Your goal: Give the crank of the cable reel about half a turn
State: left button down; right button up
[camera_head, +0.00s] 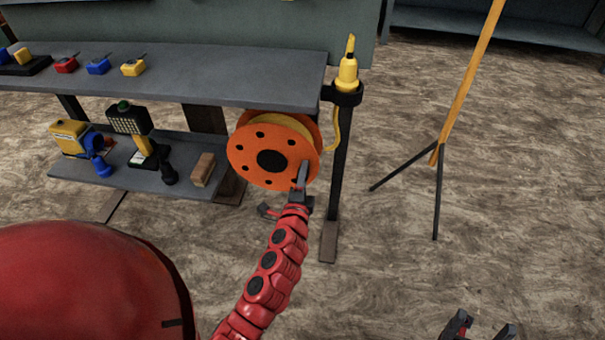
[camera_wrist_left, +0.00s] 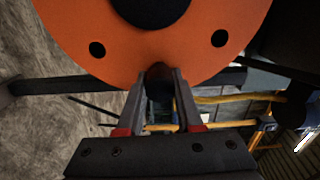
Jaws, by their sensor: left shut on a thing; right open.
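The cable reel (camera_head: 250,142) is a round orange disc with several dark holes and a black hub. It hangs below the right end of the workbench, and its yellow cable runs up to a yellow plug (camera_head: 347,72) in a black holder. My left gripper (camera_head: 301,178) is at the lower right of the reel's face. In the left wrist view the gripper (camera_wrist_left: 160,78) is shut on the crank's dark knob (camera_wrist_left: 157,70), near the rim of the orange disc (camera_wrist_left: 75,22). The fingers hide most of the knob. My right gripper (camera_head: 480,328) is open and empty at the bottom right.
The grey workbench (camera_head: 215,75) carries small coloured tools. Its lower shelf (camera_head: 120,178) holds devices and a brown block (camera_head: 203,169). A bench leg (camera_head: 335,185) stands just right of the reel. A yellow pole on a tripod (camera_head: 437,155) stands further right. The floor between is clear.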

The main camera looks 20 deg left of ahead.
pick_arm(q)
jog(key=shift+f+m+b, duration=0.35)
jog(key=shift+f+m, duration=0.2)
jog(key=shift+m, duration=0.15)
jog(key=c, duration=0.6)
grip_release()
jog(key=shift+o, duration=0.2)
jog(key=v, duration=1.7)
jog(key=shift+s, duration=0.2)
jog(key=shift+d, duration=0.1)
